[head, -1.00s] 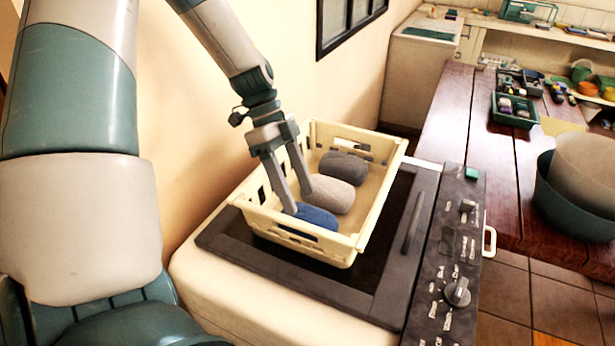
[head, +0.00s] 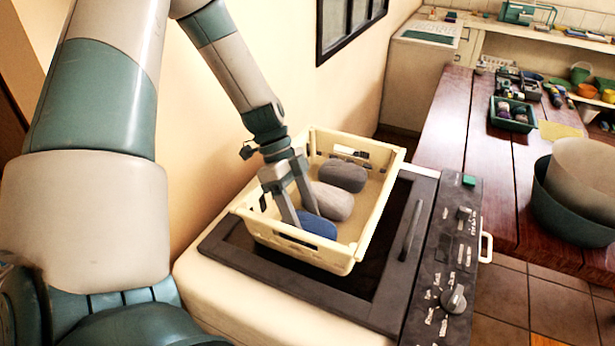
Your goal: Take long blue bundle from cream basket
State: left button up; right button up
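The cream basket (head: 345,262) stands on top of a white washing machine against the wall. The long blue bundle (head: 319,227) lies inside it at the near end. A light grey bundle (head: 333,202) and a dark grey bundle (head: 344,176) lie behind it in the basket. My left gripper (head: 304,216) reaches down into the basket with its fingers apart, the tips low at the blue bundle's left part. One finger overlaps the bundle in view; I cannot tell whether the tips touch it. My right gripper is not in view.
The basket's walls surround the gripper closely. A control panel (head: 446,270) with knobs lies along the machine's right side. A wooden table (head: 470,140) to the right holds nested bowls (head: 580,185) and a green tray (head: 513,125).

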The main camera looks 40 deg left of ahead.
aim_at(305, 218)
pick_arm(q)
jog(key=shift+c, duration=0.4)
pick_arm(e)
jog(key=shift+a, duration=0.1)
pick_arm(q)
jog(key=c, duration=1)
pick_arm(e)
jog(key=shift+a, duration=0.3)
pick_arm(q)
jog(key=shift+o, duration=0.2)
jog(key=shift+r, duration=0.1)
